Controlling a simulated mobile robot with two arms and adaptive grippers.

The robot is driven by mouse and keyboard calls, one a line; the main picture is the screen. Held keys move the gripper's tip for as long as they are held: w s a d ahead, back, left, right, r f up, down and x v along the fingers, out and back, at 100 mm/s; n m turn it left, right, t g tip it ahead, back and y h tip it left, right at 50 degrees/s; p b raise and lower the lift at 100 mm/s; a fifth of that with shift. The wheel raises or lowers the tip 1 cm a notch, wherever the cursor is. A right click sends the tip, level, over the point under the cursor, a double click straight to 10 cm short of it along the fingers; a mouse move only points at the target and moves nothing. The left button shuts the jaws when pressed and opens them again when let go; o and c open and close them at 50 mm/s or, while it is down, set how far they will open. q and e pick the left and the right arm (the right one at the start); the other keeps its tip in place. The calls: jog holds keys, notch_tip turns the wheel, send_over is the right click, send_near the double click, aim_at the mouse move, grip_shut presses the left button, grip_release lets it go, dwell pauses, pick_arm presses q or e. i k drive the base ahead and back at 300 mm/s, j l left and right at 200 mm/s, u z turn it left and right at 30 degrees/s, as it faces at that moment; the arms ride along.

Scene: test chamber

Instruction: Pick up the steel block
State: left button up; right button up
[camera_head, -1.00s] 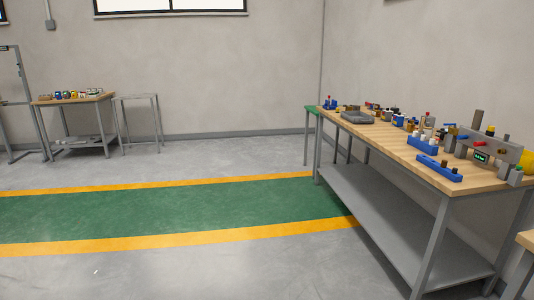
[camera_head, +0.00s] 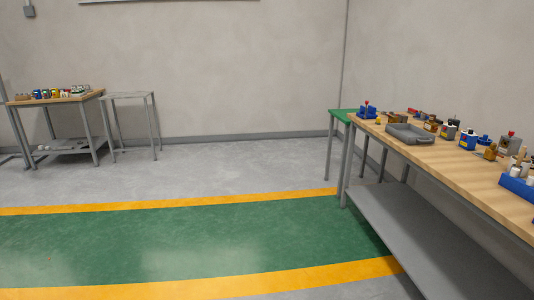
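I cannot make out a steel block for certain in the head view. The long wooden-topped workbench (camera_head: 455,168) on the right carries many small items. A grey tray (camera_head: 408,134) lies on its far half. Another wooden-topped table (camera_head: 52,101) at the far left holds several small coloured items, too small to tell apart. Neither of my grippers is in view.
A small grey table (camera_head: 128,97) with a bare top stands beside the far left table. A green-topped table (camera_head: 341,114) stands behind the workbench. The green floor lane (camera_head: 180,245) with yellow borders is clear.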

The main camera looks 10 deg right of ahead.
aim_at(403, 118)
jog(key=i, duration=2.3)
jog(key=i+l+z, duration=0.2)
jog(key=i, duration=0.35)
jog(key=i+j+z, duration=0.15)
jog(key=i, duration=0.45)
jog(key=i+z, duration=0.2)
jog(key=i, duration=0.35)
jog(key=i+j+z, duration=0.15)
jog(key=i, duration=0.4)
jog(key=j, duration=0.1)
